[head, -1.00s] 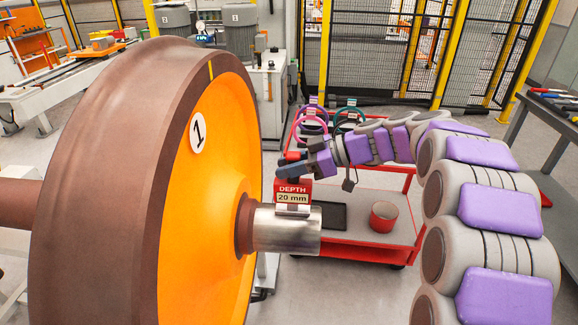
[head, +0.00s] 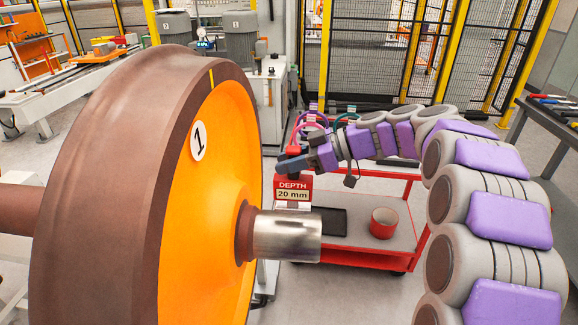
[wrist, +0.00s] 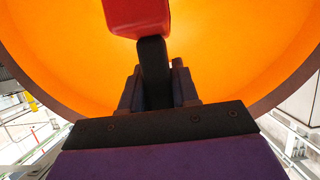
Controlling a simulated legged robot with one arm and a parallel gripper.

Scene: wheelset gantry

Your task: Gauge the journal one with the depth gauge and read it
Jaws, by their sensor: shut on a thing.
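The red depth gauge (head: 293,185) hangs over the steel journal (head: 288,236) on the wheel marked 1. Its face reads "DEPTH 20 mm". Its pale foot is at the journal's top edge; I cannot tell whether it touches or is just clear. My gripper (head: 292,163) is shut on the gauge's upper part. In the wrist view a dark grip piece sits between my fingers (wrist: 157,85), with a red part of the gauge (wrist: 138,16) beyond it. The orange wheel face (wrist: 235,60) fills the background there.
A red cart (head: 355,254) stands behind the journal with a dark tray (head: 328,221), a red cup (head: 383,223) and coloured rings on it. A workbench (head: 548,112) is at the right. The big wheel (head: 120,170) blocks the left.

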